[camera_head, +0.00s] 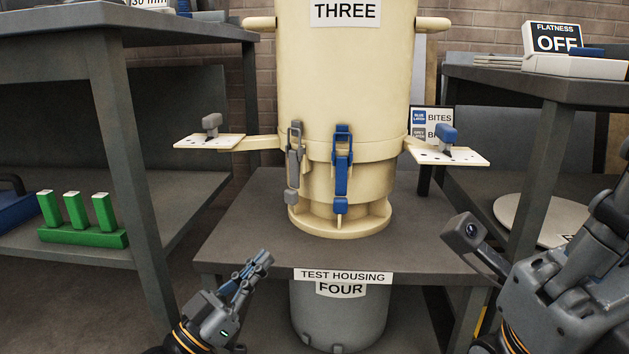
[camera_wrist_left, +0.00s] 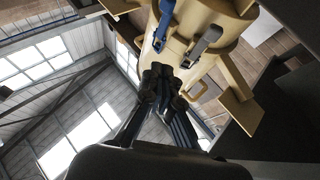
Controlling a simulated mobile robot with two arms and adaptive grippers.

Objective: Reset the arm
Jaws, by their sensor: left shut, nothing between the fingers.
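My left gripper (camera_head: 262,260) is at the lower left of the middle in the head view, in front of the shelf edge and apart from the housing. Its fingers are closed together with nothing between them. In the left wrist view the closed fingertips (camera_wrist_left: 158,75) point up, with the cream housing (camera_wrist_left: 205,25) behind them. My right arm (camera_head: 570,290) fills the lower right of the head view. Its fingers do not show.
The cream housing marked THREE (camera_head: 345,80) stands on a dark table (camera_head: 250,230); it carries a grey latch (camera_head: 293,165) and a blue latch (camera_head: 342,165). Grey housing FOUR (camera_head: 340,320) is below. Green blocks (camera_head: 80,215) lie on the left shelf. A side bench (camera_head: 560,85) stands at right.

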